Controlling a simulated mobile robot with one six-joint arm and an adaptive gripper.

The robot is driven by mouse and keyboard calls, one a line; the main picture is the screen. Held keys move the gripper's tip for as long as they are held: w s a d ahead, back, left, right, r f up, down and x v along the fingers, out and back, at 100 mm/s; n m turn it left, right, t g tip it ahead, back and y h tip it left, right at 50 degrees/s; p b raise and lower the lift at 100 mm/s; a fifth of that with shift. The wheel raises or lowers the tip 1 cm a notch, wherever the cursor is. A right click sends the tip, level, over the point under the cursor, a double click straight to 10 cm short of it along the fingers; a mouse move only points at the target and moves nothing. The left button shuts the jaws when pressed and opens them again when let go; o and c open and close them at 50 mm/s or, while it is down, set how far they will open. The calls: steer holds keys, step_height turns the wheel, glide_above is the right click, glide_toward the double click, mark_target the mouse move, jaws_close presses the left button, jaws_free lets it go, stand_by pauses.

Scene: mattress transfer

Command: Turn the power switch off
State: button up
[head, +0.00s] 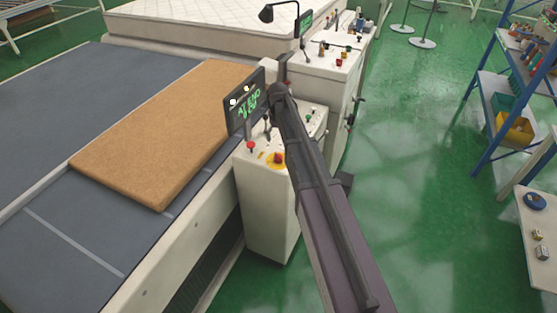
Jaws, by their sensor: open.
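A white control cabinet (262,212) stands beside the conveyor, with a sloped panel on top. On the panel are a red knob on a yellow base (278,158), a red button (250,146) and several small controls. I cannot tell which of them is the power switch, or its position. A dark display (246,103) with green characters rises behind the panel. My arm reaches in from the lower right and hides part of the panel. My gripper (268,128) is a small dark shape over the panel's far part, open; whether it touches a control cannot be told.
A brown slab (165,130) lies on the grey conveyor (75,225) at left. A white mattress (200,20) and a second control cabinet (335,60) are behind. A blue shelf rack (485,85) stands at right. The green floor between is clear.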

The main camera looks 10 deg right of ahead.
mark_target(278, 155)
steer(key=shift+f+b, duration=5.1)
steer(key=shift+f, duration=0.3)
steer(key=c, duration=1.2)
